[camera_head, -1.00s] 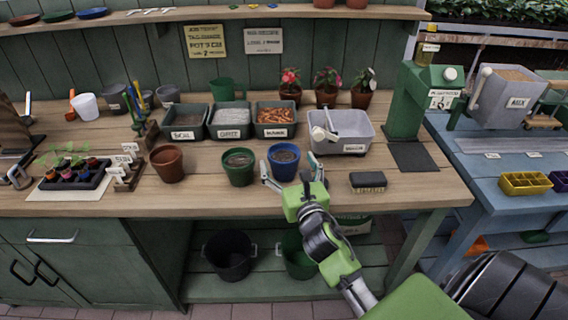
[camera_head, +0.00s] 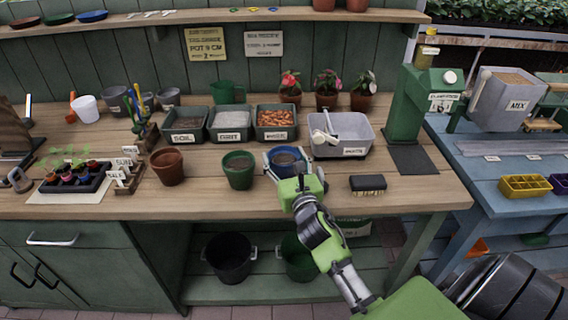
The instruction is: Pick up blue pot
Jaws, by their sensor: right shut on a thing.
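The blue pot (camera_head: 270,157), with dark soil inside, stands upright on or just above the wooden bench, right of the green pot (camera_head: 238,170). My right gripper (camera_head: 285,170) reaches in from the lower right and is shut on the blue pot, its green body covering much of the pot's front. A fingertip shows at the pot's left side and another at its right. Whether the pot's base touches the bench is hidden. My left gripper is not in view.
A terracotta pot (camera_head: 168,166) stands left of the green pot. Bins of soil (camera_head: 187,138), grit (camera_head: 229,137) and bark (camera_head: 275,133) stand behind. A grey tub (camera_head: 342,150) and a brush (camera_head: 368,183) are to the right.

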